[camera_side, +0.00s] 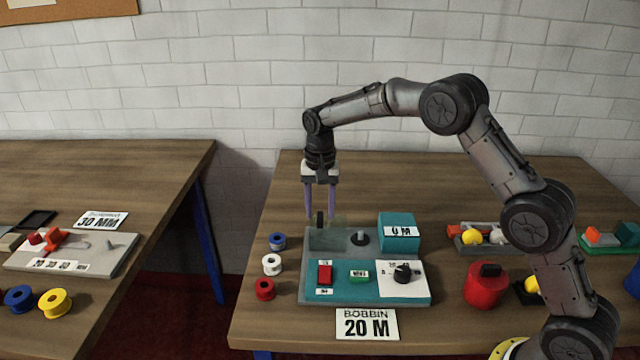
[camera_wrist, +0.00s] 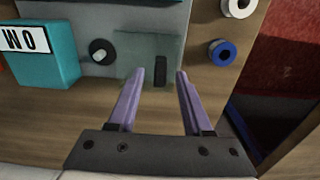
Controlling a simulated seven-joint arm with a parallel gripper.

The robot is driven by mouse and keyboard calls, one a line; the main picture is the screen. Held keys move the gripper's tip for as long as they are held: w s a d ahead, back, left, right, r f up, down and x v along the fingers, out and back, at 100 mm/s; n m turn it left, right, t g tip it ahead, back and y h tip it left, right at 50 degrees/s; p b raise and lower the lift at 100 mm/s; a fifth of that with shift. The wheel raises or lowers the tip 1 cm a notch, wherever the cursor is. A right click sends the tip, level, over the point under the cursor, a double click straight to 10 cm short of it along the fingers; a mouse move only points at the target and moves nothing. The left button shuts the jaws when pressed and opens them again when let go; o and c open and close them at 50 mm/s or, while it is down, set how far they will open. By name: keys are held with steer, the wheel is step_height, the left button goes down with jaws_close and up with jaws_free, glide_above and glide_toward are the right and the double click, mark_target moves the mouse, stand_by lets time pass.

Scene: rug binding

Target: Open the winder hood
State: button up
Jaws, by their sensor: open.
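The winder (camera_side: 322,293) is a grey and teal machine with a dark spindle (camera_side: 360,238) on its deck, also in the wrist view (camera_wrist: 101,52). Its hood (camera_side: 336,236) looks like a see-through panel at the left of the deck; in the wrist view the hood (camera_wrist: 128,62) lies beside the spindle. I cannot tell its exact angle. A dark upright handle (camera_side: 319,221) is on the hood. My gripper (camera_side: 321,214) points down, open and empty, at the handle. In the wrist view the handle (camera_wrist: 161,66) lines up with the gap between my purple fingertips (camera_wrist: 160,76).
A teal box (camera_side: 398,232) labelled 0 M stands right of the spindle. Red and green buttons and a dark knob (camera_side: 402,273) are in front. Blue (camera_side: 277,241), white (camera_side: 271,264) and red (camera_side: 264,289) bobbins stand close to the winder's left. A red container (camera_side: 486,288) is right.

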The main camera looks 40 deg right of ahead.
step_height(320, 180, up, 13)
steer(key=shift+f, duration=0.15)
stand_by(0.4)
step_height(320, 180, up, 6)
steer(key=r+t, duration=0.1)
glide_above(326, 229)
steer(key=s+r+t, duration=0.1)
steer(key=s+r, duration=0.4)
steer(key=s, duration=0.1)
steer(key=s+r+n+t, duration=0.2)
steer(key=s+r, duration=0.2)
steer(key=s, duration=0.8)
steer(key=s+f+n+t, duration=0.1)
steer(key=s+f+n, duration=0.6)
steer(key=s+f, duration=0.7)
steer(key=s, duration=0.3)
steer(key=shift+s+f+t, duration=0.15)
steer(key=shift+f+t, duration=0.1)
steer(key=shift+t, duration=0.05)
